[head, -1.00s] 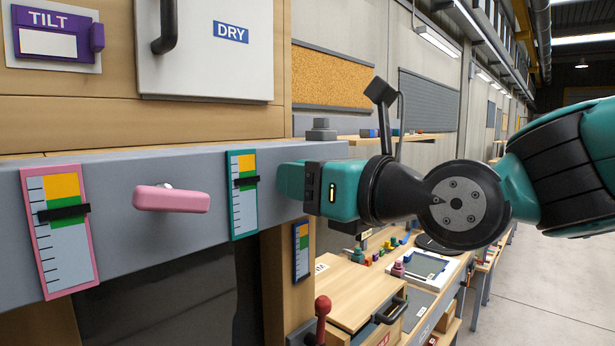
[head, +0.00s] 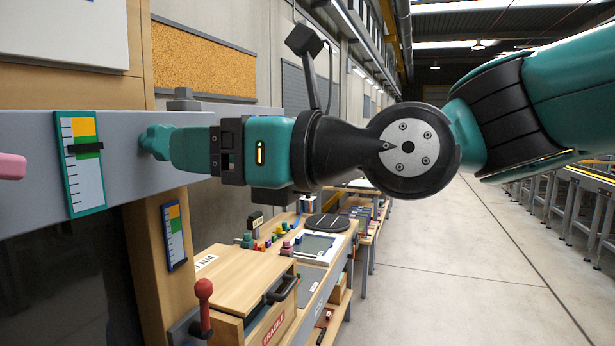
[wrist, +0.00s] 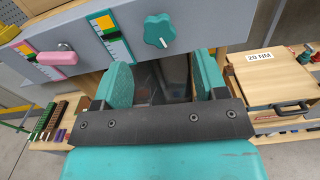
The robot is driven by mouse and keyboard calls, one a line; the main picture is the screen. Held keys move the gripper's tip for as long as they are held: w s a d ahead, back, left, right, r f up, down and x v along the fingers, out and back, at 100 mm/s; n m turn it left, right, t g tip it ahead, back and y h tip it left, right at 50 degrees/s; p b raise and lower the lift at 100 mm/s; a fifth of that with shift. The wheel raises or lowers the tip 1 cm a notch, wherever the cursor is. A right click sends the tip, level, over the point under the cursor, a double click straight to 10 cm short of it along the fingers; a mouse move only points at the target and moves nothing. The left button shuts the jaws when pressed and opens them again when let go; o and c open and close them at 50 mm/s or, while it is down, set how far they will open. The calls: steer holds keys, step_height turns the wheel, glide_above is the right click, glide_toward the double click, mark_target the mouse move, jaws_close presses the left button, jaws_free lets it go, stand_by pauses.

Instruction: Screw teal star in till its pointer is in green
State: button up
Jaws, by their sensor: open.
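The teal star knob (head: 157,141) sits on the front of the grey beam (head: 30,140), just left of my fingertips in the head view. It shows whole in the wrist view (wrist: 160,30), above the gap between my fingers. My gripper (head: 174,148) is open and empty; in the wrist view its two teal fingers (wrist: 162,76) stand apart, with the knob outside them. The teal-framed gauge (head: 86,190) is left of the knob. Its black pointer (head: 85,148) appears to lie across the green band, below the orange; the oblique view leaves its exact height unclear.
A pink knob (wrist: 58,58) and pink-framed gauge (wrist: 22,48) are left along the beam. A blue-framed gauge (head: 175,236) is on the wooden post below. A wooden box (head: 235,285) and red-topped lever (head: 204,300) stand below. Open floor lies right.

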steer(key=b+v, duration=0.2)
steer(key=v, duration=0.8)
steer(key=shift+b, duration=0.35)
steer(key=shift+a, duration=0.1)
steer(key=s+d+f+n+g+h+b, duration=0.1)
steer(key=d+f+n+h, duration=0.25)
steer(key=f+n, duration=0.5)
steer(key=s+d+f+n+g+h+b, duration=0.15)
steer(key=f+n+h, duration=0.25)
steer(key=f+n, duration=0.45)
steer(key=s+d+f+n+g+h, duration=0.2)
steer(key=s+d+f+n, duration=0.1)
steer(key=f+n, duration=0.3)
steer(key=s+d+f+n+g+h, duration=0.2)
steer(key=s+d+f+n+h, duration=0.1)
steer(key=d+f+n, duration=0.2)
step_height(320, 180, down, 2)
steer(key=shift+d+f+n+b, duration=0.2)
steer(key=shift+d+n+b, duration=0.2)
steer(key=shift+n, duration=0.8)
steer(key=shift+a+g, duration=0.1)
steer(key=shift+g, duration=0.15)
steer(key=shift+c, duration=0.2)
